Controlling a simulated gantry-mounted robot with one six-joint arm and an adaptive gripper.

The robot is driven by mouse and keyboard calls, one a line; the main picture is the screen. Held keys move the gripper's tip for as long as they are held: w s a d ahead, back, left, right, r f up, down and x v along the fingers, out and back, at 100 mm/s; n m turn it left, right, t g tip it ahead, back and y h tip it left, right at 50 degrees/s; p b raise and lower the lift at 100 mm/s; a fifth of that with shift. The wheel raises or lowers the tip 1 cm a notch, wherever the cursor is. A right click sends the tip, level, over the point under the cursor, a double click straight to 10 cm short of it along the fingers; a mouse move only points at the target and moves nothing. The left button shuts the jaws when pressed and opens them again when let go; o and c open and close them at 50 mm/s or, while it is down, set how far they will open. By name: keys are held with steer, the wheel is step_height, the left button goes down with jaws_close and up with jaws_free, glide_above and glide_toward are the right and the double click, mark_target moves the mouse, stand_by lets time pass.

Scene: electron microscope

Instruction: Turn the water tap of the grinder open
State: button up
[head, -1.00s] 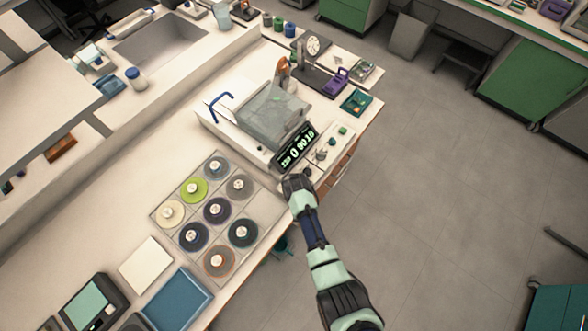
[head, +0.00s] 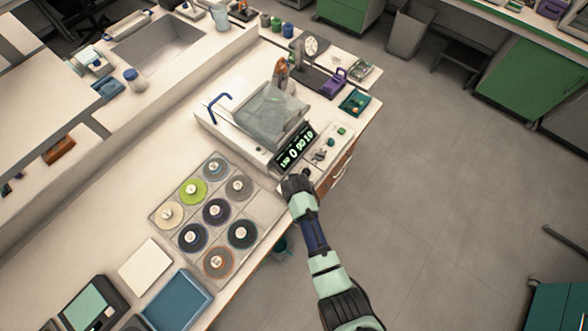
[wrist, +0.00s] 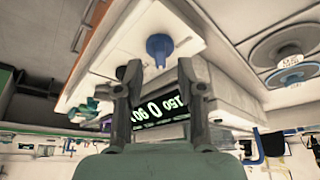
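The grinder (head: 214,123) is a white bench machine with a grey bowl cover and a lit green digital display (head: 294,147). A blue knob, which looks like the water tap (wrist: 158,48), sits on its white front panel in the wrist view. The head view does not clearly show this knob behind my gripper. My gripper (head: 297,184) is at the near corner of the grinder. In the wrist view my gripper (wrist: 158,72) is open, its two fingers apart and empty. The knob lies just ahead, centred between the fingertips; I cannot tell whether they touch it.
A bent blue pipe (head: 220,105) rises at the grinder's left. A rack of round discs (head: 238,212) lies left of my gripper. Small knobs sit on the front ledge (head: 334,150). A teal tray (head: 355,102) and a purple item (head: 335,84) stand beyond.

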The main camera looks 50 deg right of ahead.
steer(key=v, duration=0.9)
steer(key=shift+a+r, duration=0.2)
steer(key=shift+r, duration=0.05)
steer(key=w+a+r+n+t, duration=0.2)
steer(key=w+a+r+t, duration=0.1)
steer(key=a+r, duration=0.35)
steer(key=w+a+r+n+t, duration=0.2)
steer(key=a+r, duration=0.4)
steer(key=r, duration=0.2)
steer(key=s+a+r+n+t+y, duration=0.3)
steer(key=a+r+n+t, duration=0.1)
steer(key=a+r, duration=0.85)
step_height(320, 180, up, 19)
steer(key=p, duration=1.8)
steer(key=shift+d+r+p, duration=0.25)
steer(key=shift+d+p, duration=0.05)
steer(key=shift+d, duration=0.1)
steer(key=shift+s+f, duration=0.1)
steer(key=shift+s, duration=0.05)
